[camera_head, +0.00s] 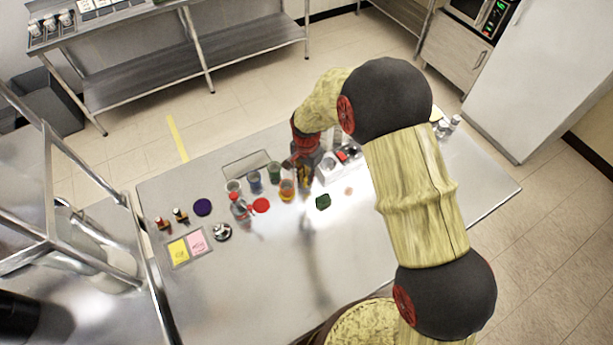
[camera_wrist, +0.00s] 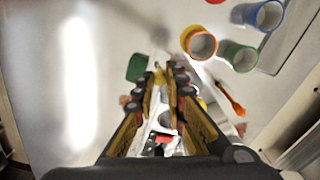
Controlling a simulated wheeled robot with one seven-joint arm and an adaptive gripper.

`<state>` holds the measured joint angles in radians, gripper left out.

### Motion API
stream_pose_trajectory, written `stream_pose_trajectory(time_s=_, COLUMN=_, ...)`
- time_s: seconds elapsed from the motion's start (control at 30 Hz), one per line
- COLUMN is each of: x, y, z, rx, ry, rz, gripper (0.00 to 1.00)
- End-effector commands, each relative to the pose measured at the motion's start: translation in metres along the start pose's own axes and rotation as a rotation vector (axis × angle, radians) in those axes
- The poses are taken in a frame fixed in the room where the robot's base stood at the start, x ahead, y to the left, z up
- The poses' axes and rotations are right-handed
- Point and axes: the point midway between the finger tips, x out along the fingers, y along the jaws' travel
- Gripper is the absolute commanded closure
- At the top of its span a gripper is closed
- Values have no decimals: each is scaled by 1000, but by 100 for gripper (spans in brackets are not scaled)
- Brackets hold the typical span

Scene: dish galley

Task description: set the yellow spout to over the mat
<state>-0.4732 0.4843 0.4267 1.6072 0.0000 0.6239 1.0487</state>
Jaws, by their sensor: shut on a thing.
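My gripper (camera_head: 303,176) reaches down over the middle of the steel table, beside the cups. In the wrist view my gripper (camera_wrist: 167,78) has its fingers close together, with a small yellow piece (camera_wrist: 158,72), seemingly the yellow spout, at the tips. The fingers hide most of it, and its direction is unclear. A small dark green flat piece (camera_head: 323,202), possibly the mat, lies on the table just right of and nearer than my gripper. In the wrist view the green piece (camera_wrist: 138,67) is just left of the fingertips, apart from them.
An orange cup (camera_head: 287,190), a green cup (camera_head: 274,172) and a blue cup (camera_head: 254,182) stand close left of my gripper. A white box (camera_head: 328,170) is close right. A red disc (camera_head: 261,205) and a purple disc (camera_head: 202,207) lie further left. The table's front is clear.

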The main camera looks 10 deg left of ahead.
Motion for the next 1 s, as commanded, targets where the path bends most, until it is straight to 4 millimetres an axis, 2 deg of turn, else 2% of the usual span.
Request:
stream_pose_trajectory(time_s=0.57, x=0, y=-3, z=2, rx=34, ry=1, rz=-2, gripper=100)
stream_pose_trajectory(time_s=0.77, x=1, y=-9, z=7, rx=137, ry=1, rz=-1, gripper=100)
stream_pose_trajectory(time_s=1.0, x=1, y=-22, z=15, rx=343, ry=1, rz=-3, gripper=100)
